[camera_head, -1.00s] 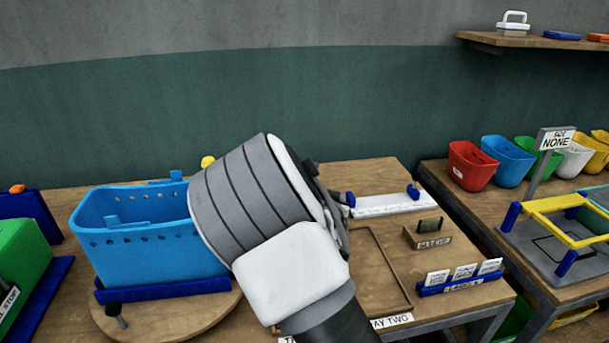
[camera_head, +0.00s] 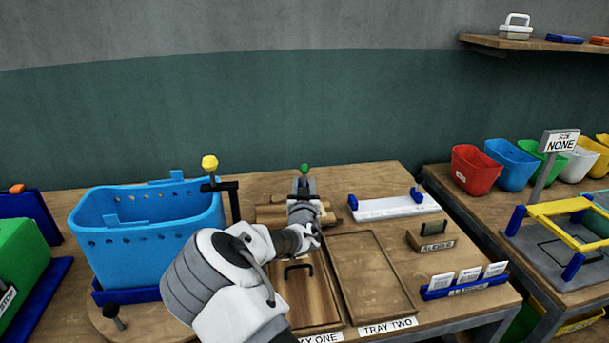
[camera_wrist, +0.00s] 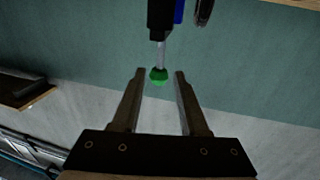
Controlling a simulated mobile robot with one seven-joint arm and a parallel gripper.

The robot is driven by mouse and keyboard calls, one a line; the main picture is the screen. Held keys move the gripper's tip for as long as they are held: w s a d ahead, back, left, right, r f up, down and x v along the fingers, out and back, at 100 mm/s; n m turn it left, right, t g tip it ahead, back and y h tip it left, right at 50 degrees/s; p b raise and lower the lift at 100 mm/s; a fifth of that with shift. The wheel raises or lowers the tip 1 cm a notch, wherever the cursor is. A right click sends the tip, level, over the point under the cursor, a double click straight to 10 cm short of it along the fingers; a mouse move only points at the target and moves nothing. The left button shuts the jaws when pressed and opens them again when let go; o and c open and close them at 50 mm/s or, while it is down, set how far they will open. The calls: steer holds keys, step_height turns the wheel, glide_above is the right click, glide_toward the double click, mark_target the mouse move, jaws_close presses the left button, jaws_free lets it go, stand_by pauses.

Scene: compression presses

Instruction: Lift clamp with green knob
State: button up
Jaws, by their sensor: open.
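The green knob (camera_head: 304,168) shows just above the end of my gripper (camera_head: 303,188) in the head view. In the wrist view the green knob (camera_wrist: 158,76) sits on a thin light stem below a dark clamp part (camera_wrist: 160,18). There my gripper (camera_wrist: 160,73) is open, with one finger on each side of the knob and a gap on both sides. I cannot tell whether the knob is between the fingertips or just beyond them. Most of the clamp is hidden behind my gripper in the head view.
A blue perforated bin (camera_head: 150,235) stands left, beside a black post with a yellow knob (camera_head: 209,162). Tray one holds a wooden board with a black handle (camera_head: 298,270). Tray two (camera_head: 372,275) is empty. A white board (camera_head: 393,207) lies to the right.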

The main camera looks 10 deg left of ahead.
mark_target(305, 175)
steer(key=shift+w+a, duration=0.15)
steer(key=shift+w, duration=1.25)
steer(key=shift+w+a, duration=0.1)
steer(key=shift+w, duration=1.3)
jaws_close()
